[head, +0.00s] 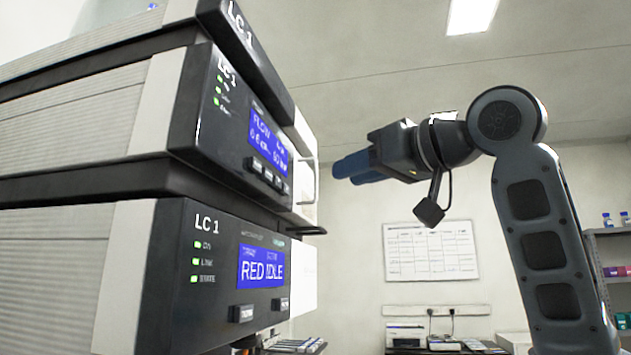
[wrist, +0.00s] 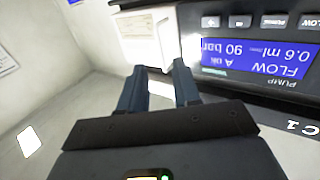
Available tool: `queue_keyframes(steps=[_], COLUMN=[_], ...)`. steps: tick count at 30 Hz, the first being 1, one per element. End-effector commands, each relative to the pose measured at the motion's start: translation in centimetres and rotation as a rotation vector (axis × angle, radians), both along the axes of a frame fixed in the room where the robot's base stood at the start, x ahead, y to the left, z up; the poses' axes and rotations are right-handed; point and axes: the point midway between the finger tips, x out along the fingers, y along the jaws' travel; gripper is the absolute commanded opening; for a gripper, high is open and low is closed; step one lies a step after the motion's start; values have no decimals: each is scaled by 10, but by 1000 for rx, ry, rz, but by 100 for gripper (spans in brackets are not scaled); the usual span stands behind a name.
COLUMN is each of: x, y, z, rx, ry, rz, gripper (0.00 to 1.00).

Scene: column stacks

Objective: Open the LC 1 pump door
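The LC 1 pump (head: 232,125) is the upper module with the blue FLOW display; its panel (wrist: 255,50) appears upside down in the wrist view. Its white door (head: 303,165) is beside the display and looks shut. A slim grey handle (head: 316,182) stands out from the door. The door also shows at the top of the wrist view (wrist: 140,42). My gripper (head: 338,172) is in front of the door, pointing at it, with a small gap in the head view. In the wrist view its two blue fingers (wrist: 159,66) are apart with nothing seen between them.
Below the pump is another LC 1 module (head: 225,265) with a RED IDLE display and a white front section. Another module (head: 245,45) sits on top. A wall chart (head: 432,250), a bench with a printer (head: 405,335) and shelves are behind. The air around my gripper is clear.

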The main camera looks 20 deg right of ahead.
Motion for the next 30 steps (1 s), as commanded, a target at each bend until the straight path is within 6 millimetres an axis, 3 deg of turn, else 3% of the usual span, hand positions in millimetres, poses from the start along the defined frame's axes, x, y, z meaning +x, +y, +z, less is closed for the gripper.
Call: queue_keyframes(steps=[5, 21, 30], x=[-4, 60, 67], y=[3, 26, 29], z=[13, 14, 13], rx=[-27, -26, -26], ry=[3, 3, 1], rz=[-7, -6, -7], gripper=[32, 32, 32])
